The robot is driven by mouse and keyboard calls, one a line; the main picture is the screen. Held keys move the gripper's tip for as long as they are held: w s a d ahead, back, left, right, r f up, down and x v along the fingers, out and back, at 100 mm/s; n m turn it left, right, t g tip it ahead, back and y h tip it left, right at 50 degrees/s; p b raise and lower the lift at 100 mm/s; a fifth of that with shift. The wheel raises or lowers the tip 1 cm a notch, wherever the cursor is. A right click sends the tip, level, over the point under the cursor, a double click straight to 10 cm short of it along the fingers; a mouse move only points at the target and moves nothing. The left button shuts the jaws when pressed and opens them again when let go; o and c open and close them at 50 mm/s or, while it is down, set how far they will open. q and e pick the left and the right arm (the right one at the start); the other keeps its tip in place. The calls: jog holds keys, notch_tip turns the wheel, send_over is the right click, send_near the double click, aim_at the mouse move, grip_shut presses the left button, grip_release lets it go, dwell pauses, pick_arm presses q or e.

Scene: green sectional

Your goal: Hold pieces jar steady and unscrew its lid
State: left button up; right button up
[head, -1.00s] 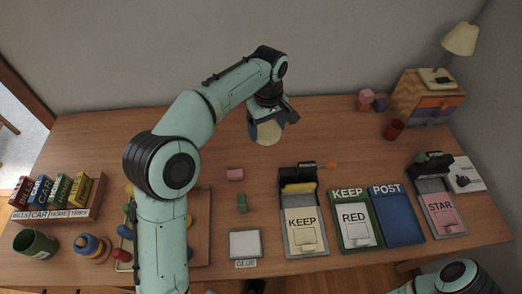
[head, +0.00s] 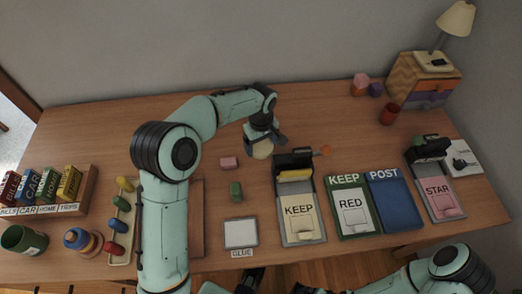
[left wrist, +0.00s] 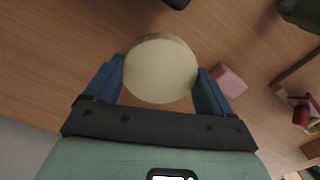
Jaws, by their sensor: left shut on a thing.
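My left gripper (head: 264,142) is shut on a round jar with a pale cream lid (head: 262,150) over the middle of the desk. In the left wrist view the round cream top (left wrist: 160,70) sits between the two blue fingers, which touch its sides. The jar's body is mostly hidden by the lid and gripper. I cannot tell whether the jar touches the desk. My right arm (head: 440,275) enters at the lower right; its fingertips are not clearly visible.
A pink block (head: 229,163) and a green block (head: 236,191) lie just in front of the jar. A white GLUE pad (head: 241,233), the KEEP tray (head: 299,222) and a blue POST folder (head: 394,203) are along the front. The desk behind the jar is clear.

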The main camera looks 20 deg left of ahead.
aim_at(261, 146)
pick_arm(q)
jog(key=shift+f, duration=2)
jog(key=shift+f, duration=0.1)
jog(key=o, duration=1)
notch_tip(261, 146, up, 12)
jog(key=shift+r+p, duration=0.1)
jog(key=shift+p, duration=0.45)
jog(key=shift+s, duration=0.1)
